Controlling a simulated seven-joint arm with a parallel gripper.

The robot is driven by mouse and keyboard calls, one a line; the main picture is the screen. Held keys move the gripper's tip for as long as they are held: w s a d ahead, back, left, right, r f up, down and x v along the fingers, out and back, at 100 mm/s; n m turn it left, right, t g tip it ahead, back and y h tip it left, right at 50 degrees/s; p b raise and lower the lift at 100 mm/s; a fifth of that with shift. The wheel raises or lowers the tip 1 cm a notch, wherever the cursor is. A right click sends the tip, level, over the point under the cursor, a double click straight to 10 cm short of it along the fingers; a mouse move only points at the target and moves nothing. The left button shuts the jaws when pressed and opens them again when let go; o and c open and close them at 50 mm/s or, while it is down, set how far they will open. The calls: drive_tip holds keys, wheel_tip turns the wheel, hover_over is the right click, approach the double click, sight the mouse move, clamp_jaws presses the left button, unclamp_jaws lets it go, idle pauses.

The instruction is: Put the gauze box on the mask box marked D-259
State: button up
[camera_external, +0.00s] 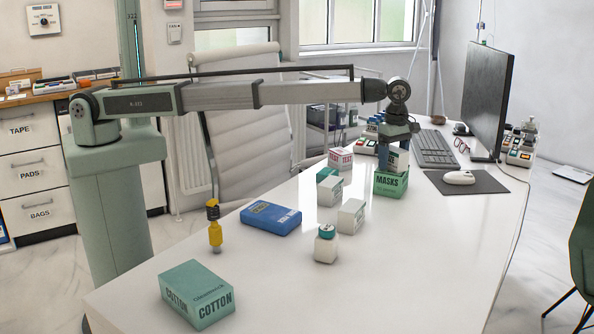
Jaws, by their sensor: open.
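My gripper (394,164) points down at the back right of the white desk, directly over a green box lettered MASKS (389,187). A small pale and dark blue box (401,158) shows between its fingers, just above or on the green box; contact is hard to tell. The fingers are open around it. Its lettering is too small to read, so I cannot tell for sure that it is the gauze box. The small line under MASKS is also too small to read, so D-259 cannot be confirmed.
White boxes (351,216), a white-and-red box (341,159) and a white bottle (325,245) stand left of the mask box. A mouse (459,178) and keyboard (435,149) lie right.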

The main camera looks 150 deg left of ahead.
sight(394, 149)
wheel_tip(394, 149, up, 12)
drive_tip(key=shift+r, duration=0.15)
idle(0.5)
